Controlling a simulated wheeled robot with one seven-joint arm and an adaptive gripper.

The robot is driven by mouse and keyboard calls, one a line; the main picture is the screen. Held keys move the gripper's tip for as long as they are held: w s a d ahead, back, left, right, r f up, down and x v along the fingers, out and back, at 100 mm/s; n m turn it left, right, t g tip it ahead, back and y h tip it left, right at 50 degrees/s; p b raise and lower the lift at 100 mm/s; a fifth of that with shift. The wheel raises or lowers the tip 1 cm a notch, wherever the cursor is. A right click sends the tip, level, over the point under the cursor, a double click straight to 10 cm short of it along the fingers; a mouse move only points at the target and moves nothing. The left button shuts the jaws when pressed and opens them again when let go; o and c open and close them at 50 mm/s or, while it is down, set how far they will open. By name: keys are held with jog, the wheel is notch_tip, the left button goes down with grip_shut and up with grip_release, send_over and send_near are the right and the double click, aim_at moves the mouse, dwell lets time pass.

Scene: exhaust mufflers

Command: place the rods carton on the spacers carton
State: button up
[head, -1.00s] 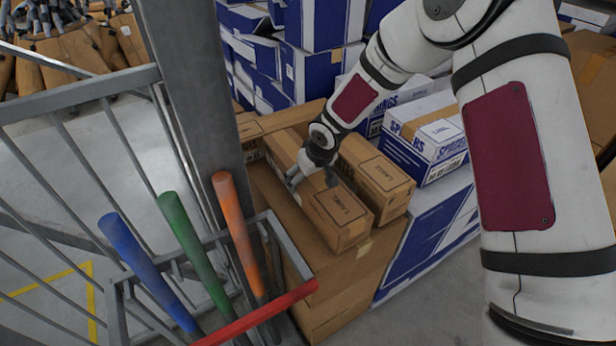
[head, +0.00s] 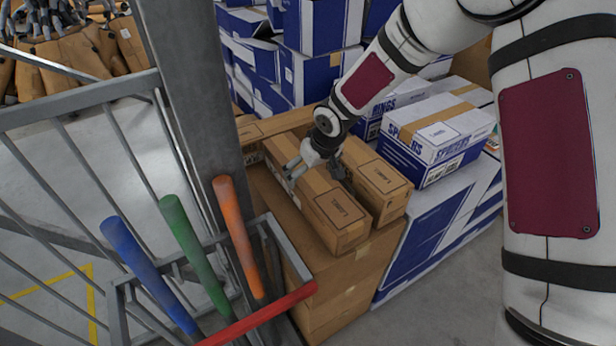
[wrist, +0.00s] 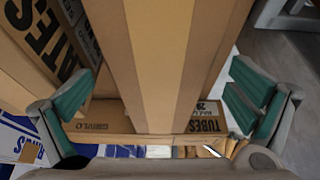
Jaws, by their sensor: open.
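The spacers carton (head: 437,140), white and blue with tape on top, sits on a larger white-blue box right of the brown cartons. Two long brown taped cartons lie side by side on a brown stack: a left one (head: 338,215) and a right one (head: 378,181). No name is readable on them in the head view, so I cannot tell which is the rods carton. My gripper (head: 316,170) is open above the left one. In the wrist view a brown taped carton (wrist: 160,60) lies between the open fingers, with gaps on both sides.
A grey post (head: 190,90) and a railing with blue (head: 145,270), green (head: 190,245) and orange (head: 236,235) tubes stand left of the stack. Blue-white boxes (head: 318,25) are piled behind.

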jog(key=v, duration=0.6)
jog(key=shift+s+r+p, duration=0.1)
jog(key=shift+r+p, duration=0.1)
jog(key=shift+p, duration=0.2)
